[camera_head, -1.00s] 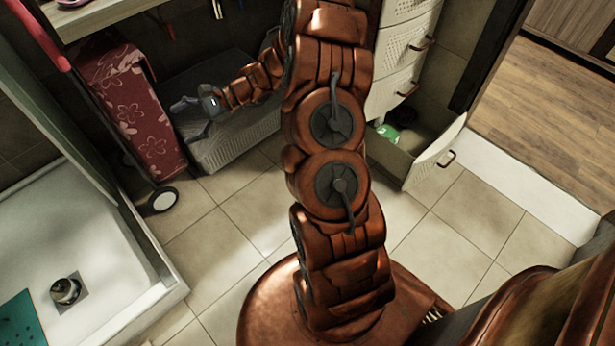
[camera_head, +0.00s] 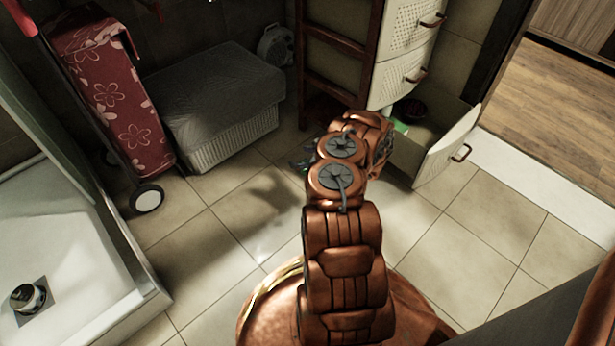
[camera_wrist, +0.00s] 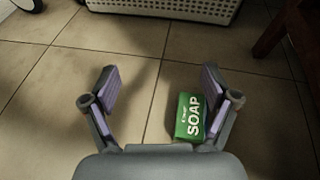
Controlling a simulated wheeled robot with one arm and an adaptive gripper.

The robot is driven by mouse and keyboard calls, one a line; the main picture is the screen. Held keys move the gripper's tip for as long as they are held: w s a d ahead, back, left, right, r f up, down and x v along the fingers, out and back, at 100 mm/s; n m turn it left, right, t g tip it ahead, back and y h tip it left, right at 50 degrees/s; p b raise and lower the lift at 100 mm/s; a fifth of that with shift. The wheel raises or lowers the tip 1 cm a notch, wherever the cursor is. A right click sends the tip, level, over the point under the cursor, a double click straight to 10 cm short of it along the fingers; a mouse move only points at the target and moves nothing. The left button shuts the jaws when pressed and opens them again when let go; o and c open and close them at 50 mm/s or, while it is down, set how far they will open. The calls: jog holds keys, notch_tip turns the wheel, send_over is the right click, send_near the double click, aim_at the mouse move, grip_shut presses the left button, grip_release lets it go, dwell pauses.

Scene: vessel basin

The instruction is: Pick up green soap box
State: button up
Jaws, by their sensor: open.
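The green soap box (camera_wrist: 190,116), with white "SOAP" lettering, shows in the wrist view between my gripper's fingers, right up against the right finger. My gripper (camera_wrist: 155,92) is open, with a wide gap between the left finger and the box. The tile floor lies behind the box; I cannot tell whether the box rests on it.
An open drawer (camera_head: 445,150) at right holds a green item (camera_head: 401,127) and a dark bowl (camera_head: 410,108). A grey lidded basket (camera_head: 225,130) and red floral trolley bag (camera_head: 120,105) stand left. A shower tray (camera_head: 60,260) edges the left. Floor tiles (camera_head: 235,215) between are clear.

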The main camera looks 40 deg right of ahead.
jog(key=s+d+f, duration=0.1)
jog(key=s+f, duration=0.1)
jog(key=f, duration=0.1)
jog(key=s+d+f+m+h+b, duration=0.1)
jog(key=s+d+f, duration=0.1)
jog(key=f, duration=0.1)
jog(key=s+d+f+m+h, duration=0.1)
jog(key=s+d+f, duration=0.1)
jog(key=shift+d+f+b, duration=0.15)
jog(key=shift+f+b, duration=0.25)
jog(key=shift+w+d+f, duration=0.1)
jog(key=shift+w+f, duration=0.1)
jog(key=shift+f, duration=0.05)
jog(key=b+x, duration=0.4)
jog(key=x, duration=0.2)
jog(key=shift+s+f, duration=0.1)
jog(key=shift+f, duration=0.05)
jog(key=shift+w+d+f, duration=0.1)
jog(key=shift+w, duration=0.55)
jog(key=c, duration=1.3)
